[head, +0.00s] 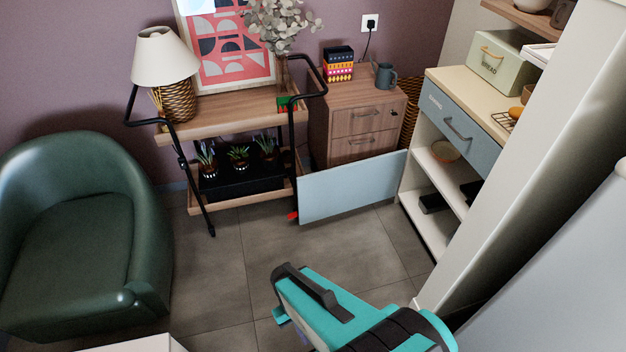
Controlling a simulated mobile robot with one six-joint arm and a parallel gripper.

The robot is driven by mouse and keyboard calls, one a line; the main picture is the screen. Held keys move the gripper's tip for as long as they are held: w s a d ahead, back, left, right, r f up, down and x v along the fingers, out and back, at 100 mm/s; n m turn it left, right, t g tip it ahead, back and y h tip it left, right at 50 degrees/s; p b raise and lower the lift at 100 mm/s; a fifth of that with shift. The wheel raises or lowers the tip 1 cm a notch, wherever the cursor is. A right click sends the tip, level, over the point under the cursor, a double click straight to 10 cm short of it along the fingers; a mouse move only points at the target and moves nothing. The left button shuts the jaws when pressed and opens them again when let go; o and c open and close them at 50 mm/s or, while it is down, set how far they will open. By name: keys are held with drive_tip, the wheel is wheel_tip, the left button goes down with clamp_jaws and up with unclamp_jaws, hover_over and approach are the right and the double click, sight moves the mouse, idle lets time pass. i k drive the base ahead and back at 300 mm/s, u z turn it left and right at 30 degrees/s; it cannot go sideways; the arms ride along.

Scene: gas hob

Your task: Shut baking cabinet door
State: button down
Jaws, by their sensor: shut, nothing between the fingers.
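The baking cabinet (408,150) stands at the right, with a cream top, a blue drawer (457,127) above and open white shelves below. Its pale blue door (350,187) stands wide open. The door reaches left from the far front edge of the cabinet, and its free end is near the plant trolley. My teal and black arm comes up from the bottom of the view. My gripper (284,292) at its end is shut and empty, over the floor in front of the door and apart from it. The fingertips are hard to make out.
A green armchair (75,235) fills the left. A wooden trolley (235,122) with a lamp and plants stands by the wall, beside a drawer unit (345,120). A small red thing (292,215) is at the door's free lower corner. The tiled floor (215,270) in the middle is clear.

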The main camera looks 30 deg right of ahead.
sight(330, 193)
drive_tip(key=u, duration=0.45)
drive_tip(key=i, duration=1.1)
drive_tip(key=z, duration=0.2)
